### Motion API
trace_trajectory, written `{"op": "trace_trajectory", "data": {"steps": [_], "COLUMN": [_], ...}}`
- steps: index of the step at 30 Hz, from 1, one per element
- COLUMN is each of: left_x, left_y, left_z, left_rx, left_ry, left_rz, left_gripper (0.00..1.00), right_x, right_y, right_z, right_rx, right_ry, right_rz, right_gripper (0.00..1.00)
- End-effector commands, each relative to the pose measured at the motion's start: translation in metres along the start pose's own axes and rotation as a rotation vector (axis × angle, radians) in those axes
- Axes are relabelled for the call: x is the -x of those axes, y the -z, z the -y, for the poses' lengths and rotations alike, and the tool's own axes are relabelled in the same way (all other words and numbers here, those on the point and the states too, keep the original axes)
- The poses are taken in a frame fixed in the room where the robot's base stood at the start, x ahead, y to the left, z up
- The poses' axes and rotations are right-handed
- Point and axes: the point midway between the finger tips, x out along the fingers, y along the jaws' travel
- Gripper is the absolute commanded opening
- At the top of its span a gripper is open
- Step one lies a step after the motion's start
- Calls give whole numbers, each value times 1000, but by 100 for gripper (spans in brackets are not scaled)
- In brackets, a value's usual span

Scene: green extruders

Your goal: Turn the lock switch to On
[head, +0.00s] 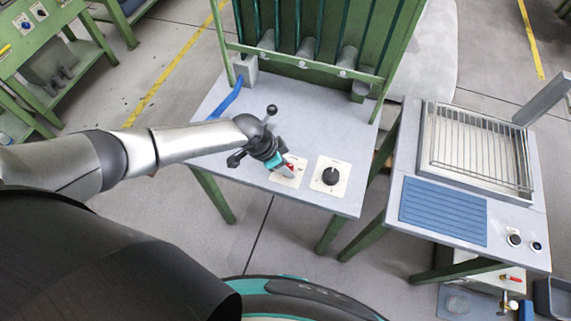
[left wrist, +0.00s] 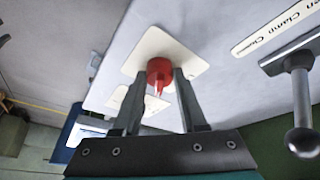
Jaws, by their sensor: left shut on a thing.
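A red switch (head: 289,167) sits on a white plate (head: 293,180) on the grey table of the green machine. In the left wrist view the red switch (left wrist: 160,74) stands between the two fingers of my left gripper (left wrist: 160,84), with its white plate (left wrist: 150,46) behind it. In the head view my left gripper (head: 284,168) is over this plate, shut on the red switch. The switch's markings are too small or hidden to read. My right gripper is out of view.
A black knob (head: 330,176) on a second white plate is just right of the red switch. A clamp lever (left wrist: 300,100) with a ball end is close at the right in the left wrist view. A blue handle (head: 228,97) lies on the table's left.

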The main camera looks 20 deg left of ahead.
Motion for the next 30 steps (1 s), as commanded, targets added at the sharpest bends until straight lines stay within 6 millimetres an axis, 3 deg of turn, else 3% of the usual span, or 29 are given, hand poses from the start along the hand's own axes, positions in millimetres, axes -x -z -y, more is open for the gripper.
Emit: {"op": "trace_trajectory", "data": {"steps": [8,14,30], "left_x": [1,2,2], "left_y": [0,0,1], "left_z": [-2,-3,-8], "left_rx": [29,119,570], "left_ry": [9,45,228], "left_rz": [0,-4,-26], "left_gripper": [0,0,0], "right_x": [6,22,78], "right_y": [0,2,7], "right_z": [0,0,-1], "right_rx": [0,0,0], "right_ry": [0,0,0], "right_rz": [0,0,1], "right_gripper": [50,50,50]}}
